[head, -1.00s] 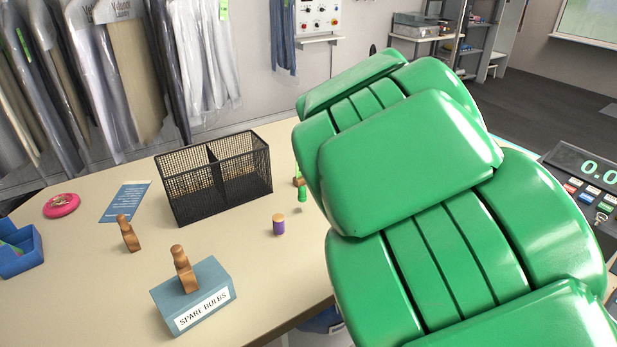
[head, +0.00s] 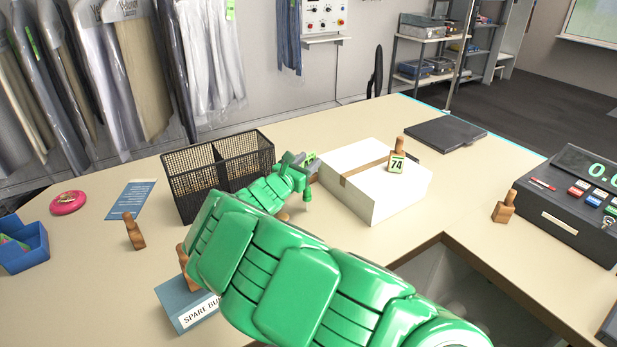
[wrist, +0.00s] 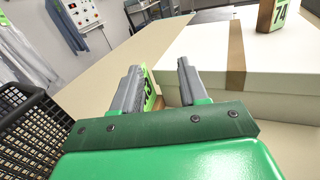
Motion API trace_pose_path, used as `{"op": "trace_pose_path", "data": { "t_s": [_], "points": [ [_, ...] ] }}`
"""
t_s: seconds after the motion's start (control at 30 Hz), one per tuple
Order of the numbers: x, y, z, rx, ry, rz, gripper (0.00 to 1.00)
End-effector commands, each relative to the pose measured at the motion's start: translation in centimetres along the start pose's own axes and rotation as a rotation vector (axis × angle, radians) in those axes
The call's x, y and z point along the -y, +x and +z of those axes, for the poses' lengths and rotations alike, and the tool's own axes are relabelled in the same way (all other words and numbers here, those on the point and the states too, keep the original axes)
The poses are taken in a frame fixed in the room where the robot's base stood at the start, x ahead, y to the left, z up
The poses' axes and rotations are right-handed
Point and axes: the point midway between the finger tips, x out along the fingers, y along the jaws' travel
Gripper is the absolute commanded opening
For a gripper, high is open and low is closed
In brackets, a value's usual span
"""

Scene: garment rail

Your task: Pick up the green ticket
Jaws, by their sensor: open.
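A green ticket (wrist: 150,88) with dark figures shows in the wrist view between my gripper's fingers, partly hidden behind the left finger. My gripper (wrist: 159,70) is open around the line of sight to it; I cannot tell whether a finger touches it. In the head view my gripper (head: 309,161) is between the wire basket and the white box, and the ticket there is not clear. A second ticket, marked 74 (head: 397,164), has a green edge and stands against a wooden block on the white box; it also shows in the wrist view (wrist: 280,14).
A white box (head: 360,205) stands close right of my gripper, and a black wire basket (head: 182,199) close left. A blue SPARE BULBS block (head: 180,312), wooden piece (head: 134,232) and black folder (head: 446,133) are on the counter. Its back middle is clear.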

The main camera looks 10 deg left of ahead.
Motion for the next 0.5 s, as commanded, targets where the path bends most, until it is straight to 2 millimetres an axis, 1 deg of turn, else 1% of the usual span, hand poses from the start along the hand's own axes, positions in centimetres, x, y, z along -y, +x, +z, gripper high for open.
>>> {"op": "trace_pose_path", "data": {
  "t_s": [0.03, 0.1, 0.23, 0.33, 0.5],
  "points": [
    [-1.3, -0.8, -1.1, -0.004, -0.026, 0.034, 0.43],
    [-2.6, -1.5, -1.9, -0.007, -0.05, 0.066, 0.43],
    [-3.9, -2.2, -2.7, -0.007, -0.074, 0.098, 0.43],
    [-4.1, -1.8, -2.8, -0.009, -0.076, 0.103, 0.43],
    [-4.2, -0.2, -2.8, -0.009, -0.074, 0.103, 0.43]
  ]
}}
